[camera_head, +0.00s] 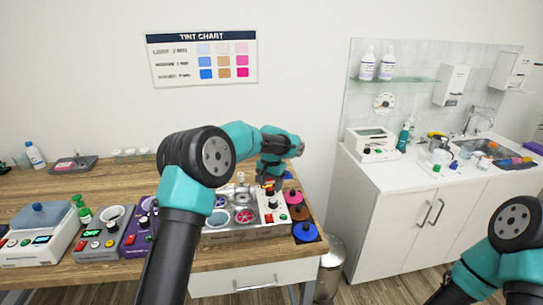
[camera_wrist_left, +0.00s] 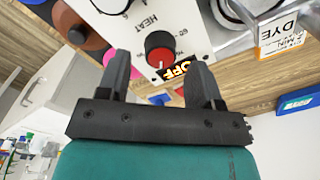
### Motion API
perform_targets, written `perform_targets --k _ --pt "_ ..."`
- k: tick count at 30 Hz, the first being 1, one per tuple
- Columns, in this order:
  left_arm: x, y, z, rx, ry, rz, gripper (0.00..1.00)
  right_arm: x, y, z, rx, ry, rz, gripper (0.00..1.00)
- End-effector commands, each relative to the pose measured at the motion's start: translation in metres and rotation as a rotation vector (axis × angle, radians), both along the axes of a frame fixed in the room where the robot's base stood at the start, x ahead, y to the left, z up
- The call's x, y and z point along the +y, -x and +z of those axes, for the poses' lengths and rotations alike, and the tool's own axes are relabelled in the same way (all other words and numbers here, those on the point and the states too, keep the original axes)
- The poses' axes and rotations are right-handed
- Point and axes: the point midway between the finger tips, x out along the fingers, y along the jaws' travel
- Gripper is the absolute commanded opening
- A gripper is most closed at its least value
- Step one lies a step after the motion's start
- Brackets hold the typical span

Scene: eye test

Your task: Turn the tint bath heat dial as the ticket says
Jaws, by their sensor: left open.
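The tint bath (camera_head: 222,236) is a metal unit with round dye pots, at the right end of the wooden bench. Its heat dial (camera_wrist_left: 159,46), a black knob with red on it, sits on a white panel below the word HEAT in the left wrist view. A lit display (camera_wrist_left: 180,70) beside it reads OFF. My left gripper (camera_wrist_left: 158,62) is open, its fingers on either side of the dial in that view; I cannot tell whether they touch it. It also shows over the panel in the head view (camera_head: 268,179). An orange and white card (camera_wrist_left: 281,38) reads DYE and MIN; its other text is unclear.
Colored round lids (camera_head: 305,232) lie right of the bath. Other devices, including a purple one (camera_head: 139,232), stand to its left. A tint chart (camera_head: 204,58) hangs on the wall. A white sink counter (camera_head: 400,178) stands right, beyond a floor gap with a bin (camera_head: 331,265).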

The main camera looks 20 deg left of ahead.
Motion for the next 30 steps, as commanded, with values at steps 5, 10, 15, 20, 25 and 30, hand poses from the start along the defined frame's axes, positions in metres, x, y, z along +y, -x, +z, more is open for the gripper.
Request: perform_targets --k 5,10,15,20,25,30 --pt "-0.002 0.000 0.034 -0.004 0.000 0.000 0.60 0.000 0.000 0.000 0.000 0.000 0.000 1.00" --pt "-0.002 0.000 0.067 -0.005 0.001 0.000 0.60 0.000 0.000 0.000 0.000 0.000 0.000 1.00" --pt "-0.004 0.000 0.100 -0.005 0.001 0.000 0.60 0.000 0.000 0.000 0.000 0.000 0.000 1.00" --pt "-0.004 0.001 0.128 -0.004 0.000 0.000 0.60 0.000 0.000 0.000 0.000 0.000 0.000 1.00" --pt "-0.005 0.001 0.146 -0.002 0.000 -0.001 0.60 0.000 0.000 0.000 0.000 0.000 0.000 1.00" --pt "-0.005 0.001 0.151 -0.001 -0.001 -0.001 0.60 0.000 0.000 0.000 0.000 0.000 0.000 1.00"
